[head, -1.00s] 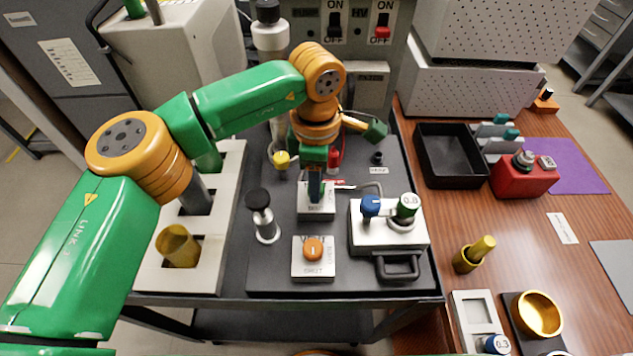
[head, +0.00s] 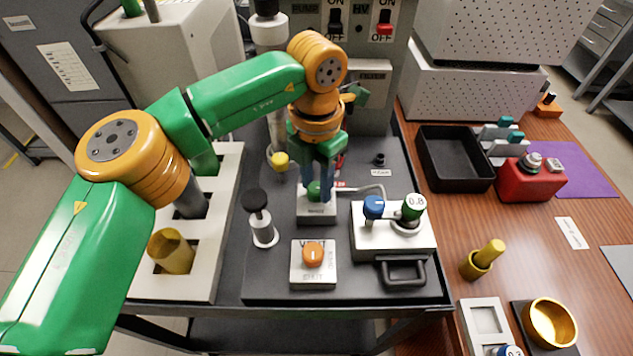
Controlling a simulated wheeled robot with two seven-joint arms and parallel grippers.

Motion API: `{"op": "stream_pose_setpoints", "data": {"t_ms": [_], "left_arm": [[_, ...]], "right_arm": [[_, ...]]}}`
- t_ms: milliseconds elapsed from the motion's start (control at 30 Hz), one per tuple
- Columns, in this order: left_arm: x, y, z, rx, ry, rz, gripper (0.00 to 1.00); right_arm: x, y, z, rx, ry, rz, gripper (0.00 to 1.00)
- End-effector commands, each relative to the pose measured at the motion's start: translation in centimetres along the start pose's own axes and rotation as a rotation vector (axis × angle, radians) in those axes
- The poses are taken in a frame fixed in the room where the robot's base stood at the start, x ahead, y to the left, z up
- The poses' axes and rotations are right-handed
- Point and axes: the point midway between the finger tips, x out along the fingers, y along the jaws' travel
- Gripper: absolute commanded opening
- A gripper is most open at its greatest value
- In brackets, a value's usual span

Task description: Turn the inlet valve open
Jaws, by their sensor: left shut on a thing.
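A green knob (head: 314,189) stands on a small white block (head: 316,213) in the middle of the dark panel; I take it for the inlet valve, though its label is too small to read. My left gripper (head: 318,187) points down over this block. Its dark blue fingers are shut on the green knob and partly hide it. The knob's exact turn angle cannot be told. My right gripper is not in view.
An orange knob (head: 313,254) on a white block is in front. A black-topped post (head: 258,205) stands left, and a white box (head: 393,235) with blue and green-rimmed knobs stands right. A yellow knob (head: 279,161) is behind left. The panel's front strip is clear.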

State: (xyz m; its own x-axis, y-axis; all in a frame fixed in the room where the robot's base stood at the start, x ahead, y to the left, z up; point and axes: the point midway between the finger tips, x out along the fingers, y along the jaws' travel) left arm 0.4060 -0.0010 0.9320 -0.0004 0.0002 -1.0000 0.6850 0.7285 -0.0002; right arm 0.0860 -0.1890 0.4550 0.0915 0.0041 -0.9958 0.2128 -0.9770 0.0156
Motion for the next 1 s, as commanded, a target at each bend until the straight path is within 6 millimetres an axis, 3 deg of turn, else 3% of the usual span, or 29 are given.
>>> {"op": "stream_pose_setpoints", "data": {"t_ms": [400,1000], "left_arm": [[0.02,0.03,0.0,-0.238,0.0,0.001,0.0],[-0.02,0.03,0.0,-0.3,0.0,0.0,0.0]], "right_arm": [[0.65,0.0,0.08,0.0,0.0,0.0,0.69],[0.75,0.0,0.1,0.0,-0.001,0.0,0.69]]}}
